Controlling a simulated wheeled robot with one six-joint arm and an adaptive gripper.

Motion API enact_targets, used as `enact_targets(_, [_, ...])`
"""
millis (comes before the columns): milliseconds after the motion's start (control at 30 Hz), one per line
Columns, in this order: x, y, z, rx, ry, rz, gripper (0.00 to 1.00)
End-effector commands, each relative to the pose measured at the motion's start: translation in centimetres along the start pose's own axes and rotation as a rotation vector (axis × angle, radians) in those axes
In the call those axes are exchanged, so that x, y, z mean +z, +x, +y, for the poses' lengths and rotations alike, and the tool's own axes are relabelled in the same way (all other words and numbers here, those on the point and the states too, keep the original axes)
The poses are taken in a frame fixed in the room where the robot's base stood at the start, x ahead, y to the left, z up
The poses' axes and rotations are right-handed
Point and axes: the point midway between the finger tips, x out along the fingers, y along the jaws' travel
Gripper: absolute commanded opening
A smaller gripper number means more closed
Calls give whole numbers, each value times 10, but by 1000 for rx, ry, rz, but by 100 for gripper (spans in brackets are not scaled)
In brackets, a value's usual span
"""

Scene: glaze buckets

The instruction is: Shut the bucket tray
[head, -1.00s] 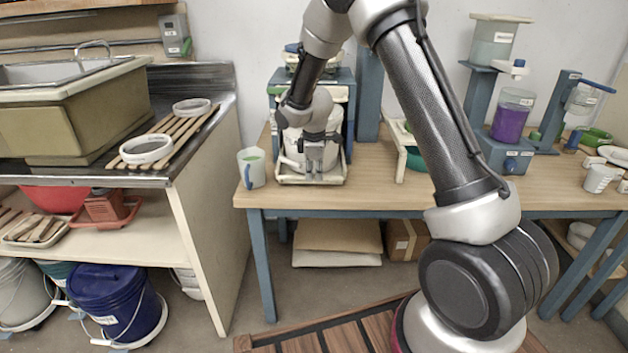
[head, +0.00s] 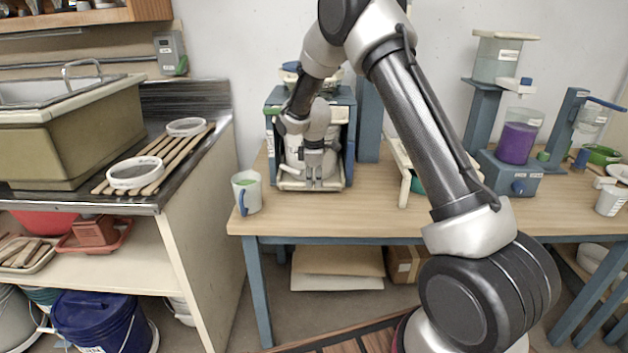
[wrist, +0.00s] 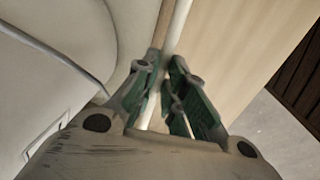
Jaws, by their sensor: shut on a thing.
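The bucket tray (head: 290,185) is a pale, shallow tray low in a blue frame (head: 349,150) on the wooden table. Its front edge shows close to the front of the frame. A whitish bucket (head: 294,155) stands on it, partly hidden by my arm. My gripper (head: 313,180) is at the middle of the tray's front. In the wrist view, the green-padded fingers of my gripper (wrist: 172,80) are closed around the tray's pale front rim (wrist: 180,25). The bucket wall (wrist: 50,90) and its wire handle fill the left side there.
A pale rack (head: 404,178) stands to the right, partly behind my arm. A purple-filled container (head: 517,143) is farther right. The table front (head: 320,220) before the tray is clear.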

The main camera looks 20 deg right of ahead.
Motion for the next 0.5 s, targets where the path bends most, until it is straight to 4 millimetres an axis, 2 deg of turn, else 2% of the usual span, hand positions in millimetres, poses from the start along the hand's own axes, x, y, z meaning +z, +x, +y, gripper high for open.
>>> enact_targets(67, [0, 0, 0, 1, 0, 0, 0])
enact_targets(100, [0, 0, 0, 1, 0, 0, 16])
enact_targets(200, [0, 0, 0, 0, 0, 0, 34])
enact_targets(500, [0, -1, 0, 0, 0, 0, 34])
